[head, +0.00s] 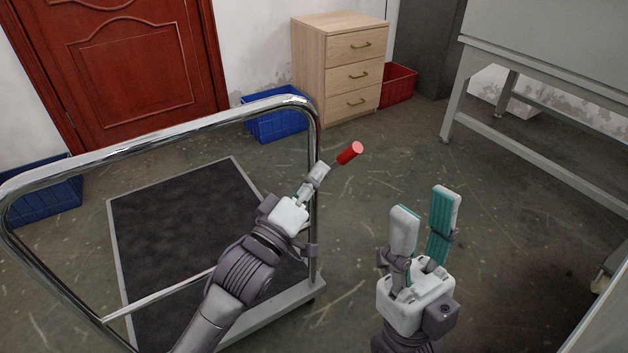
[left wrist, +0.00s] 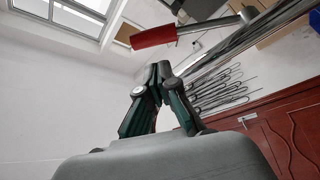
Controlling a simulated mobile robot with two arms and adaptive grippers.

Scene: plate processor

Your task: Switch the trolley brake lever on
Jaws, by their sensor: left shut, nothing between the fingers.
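The trolley (head: 165,225) has a dark flat deck and a bent chrome handrail (head: 190,122). The brake lever has a red cylindrical grip (head: 350,152) that sticks out beside the right upright of the handrail. In the left wrist view the red grip (left wrist: 154,36) and its metal stem (left wrist: 208,26) lie just beyond my fingertips. My left gripper (head: 319,171) is shut and empty, close to the lever's red end; its closed fingers also show in the left wrist view (left wrist: 160,72). I cannot tell whether they touch the lever. My right gripper (head: 425,212) is open and empty over the floor.
A wooden drawer cabinet (head: 310,70) stands at the back between blue (head: 275,126) and red (head: 399,84) crates. Another blue crate (head: 45,204) is at the left. A grey table (head: 550,40) stands at the right. A red door (head: 135,70) is behind the trolley.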

